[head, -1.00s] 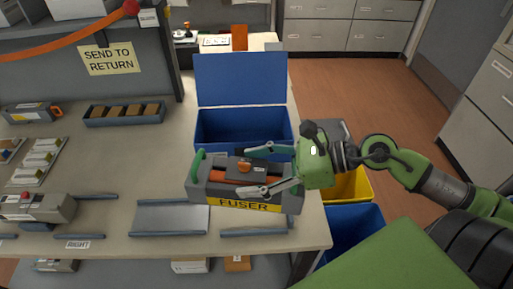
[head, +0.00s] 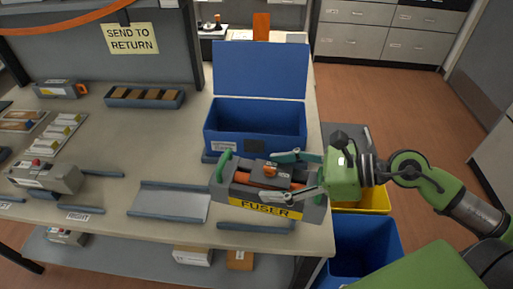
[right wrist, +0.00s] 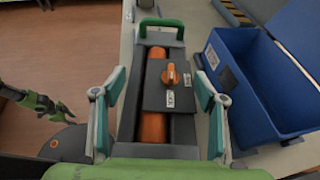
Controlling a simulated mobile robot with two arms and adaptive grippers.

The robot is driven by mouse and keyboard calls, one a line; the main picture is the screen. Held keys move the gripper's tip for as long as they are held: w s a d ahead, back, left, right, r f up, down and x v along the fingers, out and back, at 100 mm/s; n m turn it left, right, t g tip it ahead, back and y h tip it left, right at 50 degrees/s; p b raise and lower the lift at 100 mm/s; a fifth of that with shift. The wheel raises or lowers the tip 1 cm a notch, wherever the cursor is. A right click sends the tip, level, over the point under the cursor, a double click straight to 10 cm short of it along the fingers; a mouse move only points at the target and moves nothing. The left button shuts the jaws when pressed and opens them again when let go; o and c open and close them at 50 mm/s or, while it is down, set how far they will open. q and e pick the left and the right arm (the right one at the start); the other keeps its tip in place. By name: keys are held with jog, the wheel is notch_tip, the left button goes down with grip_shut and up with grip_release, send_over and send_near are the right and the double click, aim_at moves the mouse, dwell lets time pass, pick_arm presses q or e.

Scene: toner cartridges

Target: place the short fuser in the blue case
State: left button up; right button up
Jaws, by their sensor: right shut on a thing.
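The fuser (head: 242,190) is a grey block with orange rollers, an orange knob, a green handle and a yellow FUSER label. My right gripper (head: 285,174) is shut on it, one finger along each long side. In the right wrist view the fuser (right wrist: 182,127) lies between the fingers (right wrist: 160,92). It is in front of the blue case; I cannot tell whether it touches the table. The blue case (head: 230,146) stands with its lid up; in the right wrist view the case (right wrist: 238,75) is right of the fuser.
Rails and a grey plate (head: 168,203) lie on the table left of the fuser. A grey unit with a red knob (head: 45,178) and a tray of brown blocks (head: 145,97) are farther left. Yellow (head: 372,200) and blue (head: 365,245) bins stand off the table's right edge.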

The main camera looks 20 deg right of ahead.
jog(key=shift+d+r+t+p, duration=0.1)
jog(key=shift+t+p, duration=0.2)
pick_arm(q)
jog(key=shift+d+f, duration=0.1)
jog(key=shift+d, duration=0.15)
